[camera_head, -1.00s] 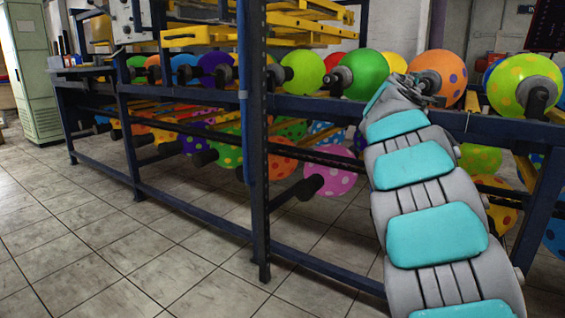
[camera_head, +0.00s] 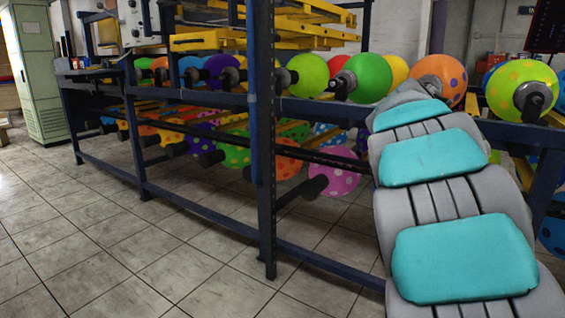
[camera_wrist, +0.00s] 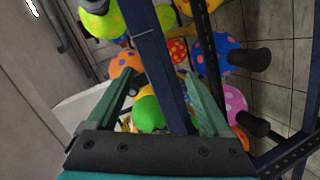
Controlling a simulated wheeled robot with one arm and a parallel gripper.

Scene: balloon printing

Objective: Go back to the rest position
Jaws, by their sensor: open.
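My gripper (camera_wrist: 163,88) shows in the wrist view with its two green fingers spread apart and nothing held between them. Beyond the fingers are a dark blue frame beam (camera_wrist: 152,62) and several balloons, among them a green one (camera_wrist: 149,113) and a blue spotted one (camera_wrist: 214,56). In the head view my grey and teal arm reaches up on the right to the balloon rack (camera_head: 205,205), and my gripper is hidden behind the arm. An orange spotted balloon (camera_head: 438,76) is just beyond the arm's far end.
Balloons sit on dark holders in upper and lower rows, including a green one (camera_head: 369,76) and a pink one (camera_head: 333,176). A dark blue post (camera_head: 262,150) stands left of my arm. The tiled floor (camera_head: 100,260) at front left is clear. A pale cabinet (camera_head: 34,75) stands far left.

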